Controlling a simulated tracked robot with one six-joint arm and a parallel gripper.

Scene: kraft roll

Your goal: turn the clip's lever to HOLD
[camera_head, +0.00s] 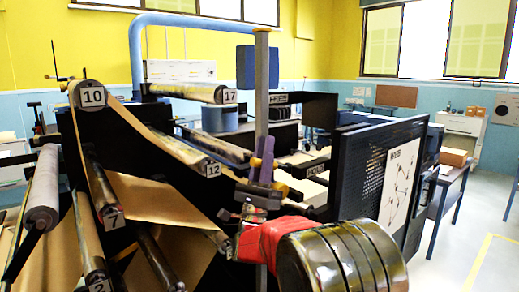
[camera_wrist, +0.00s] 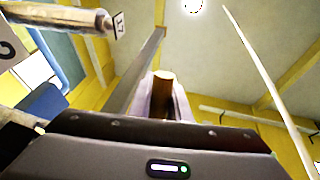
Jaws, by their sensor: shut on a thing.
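The purple clip (camera_head: 266,160) is on a grey upright post in the middle of the head view. A FREE sign (camera_head: 278,98) is above and right of it, and a HOLD sign (camera_head: 317,168) is to its right. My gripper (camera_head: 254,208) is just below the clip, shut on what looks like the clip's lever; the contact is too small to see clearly. In the wrist view, a brown cylindrical piece (camera_wrist: 162,92) between pale lilac sides stands just beyond the dark gripper body. The lever's exact angle cannot be told.
Paper rollers with number plates, such as 10 (camera_head: 92,96), 12 (camera_head: 212,170) and 17 (camera_head: 229,96), crowd the left and centre. A black panel with a chart (camera_head: 398,185) stands close at right. The floor (camera_head: 470,245) is open at far right.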

